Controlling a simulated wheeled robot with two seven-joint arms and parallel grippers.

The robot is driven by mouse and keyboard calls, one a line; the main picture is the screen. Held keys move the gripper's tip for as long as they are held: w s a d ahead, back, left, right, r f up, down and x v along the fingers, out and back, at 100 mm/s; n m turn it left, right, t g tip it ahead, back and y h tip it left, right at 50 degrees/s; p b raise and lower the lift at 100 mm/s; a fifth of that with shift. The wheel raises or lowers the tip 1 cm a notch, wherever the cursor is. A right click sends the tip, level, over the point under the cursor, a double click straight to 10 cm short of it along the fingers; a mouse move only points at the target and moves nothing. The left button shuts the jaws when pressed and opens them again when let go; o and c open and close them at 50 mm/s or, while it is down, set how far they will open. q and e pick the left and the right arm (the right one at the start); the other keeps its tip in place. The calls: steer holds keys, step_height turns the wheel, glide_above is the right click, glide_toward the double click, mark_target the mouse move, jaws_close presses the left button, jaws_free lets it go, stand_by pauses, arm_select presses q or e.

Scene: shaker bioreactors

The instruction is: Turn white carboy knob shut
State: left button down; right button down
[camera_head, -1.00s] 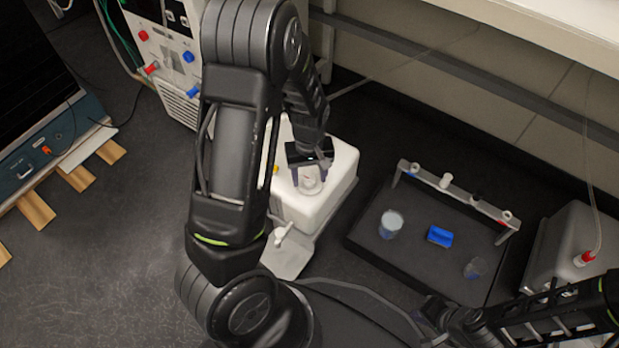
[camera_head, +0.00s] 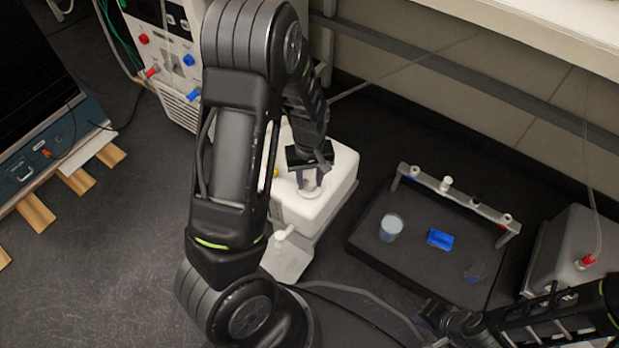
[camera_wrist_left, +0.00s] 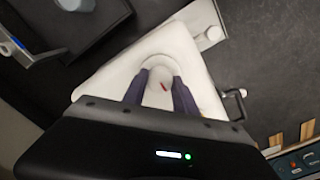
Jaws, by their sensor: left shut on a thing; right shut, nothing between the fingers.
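The white carboy (camera_head: 338,180) stands on the dark bench at the picture's centre, partly hidden behind my left arm. It also shows in the left wrist view (camera_wrist_left: 203,72). Its round white knob (camera_head: 309,187) is on top, with a red mark in the left wrist view (camera_wrist_left: 160,78). My left gripper (camera_head: 309,180) points down from above, its fingers on either side of the knob and shut on it. My right gripper (camera_head: 435,325) is low at the right, shut and empty, apart from the carboy.
A black tray (camera_head: 365,240) to the right holds a clear cup (camera_head: 391,227), a blue block (camera_head: 440,239) and a rack (camera_head: 465,198) with caps. A grey container (camera_head: 575,240) with a red fitting stands at far right. A white instrument panel (camera_head: 165,55) is behind left.

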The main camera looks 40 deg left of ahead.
stand_by(0.4)
arm_select(q)
steer(key=m+p, duration=0.1)
steer(key=m, duration=0.2)
steer(key=shift+r+m+p, duration=0.1)
steer(key=shift+m+p, duration=0.2)
steer(key=shift+p, duration=0.05)
steer(key=m+p, duration=0.1)
steer(key=m, duration=0.4)
steer(key=shift+p, duration=0.35)
steer(key=m+p, duration=0.1)
steer(key=m, duration=0.4)
steer(key=shift+m+p, duration=0.95)
steer(key=shift+m, duration=1.25)
steer(key=c, duration=1)
jaws_free()
steer(key=shift+o, duration=0.2)
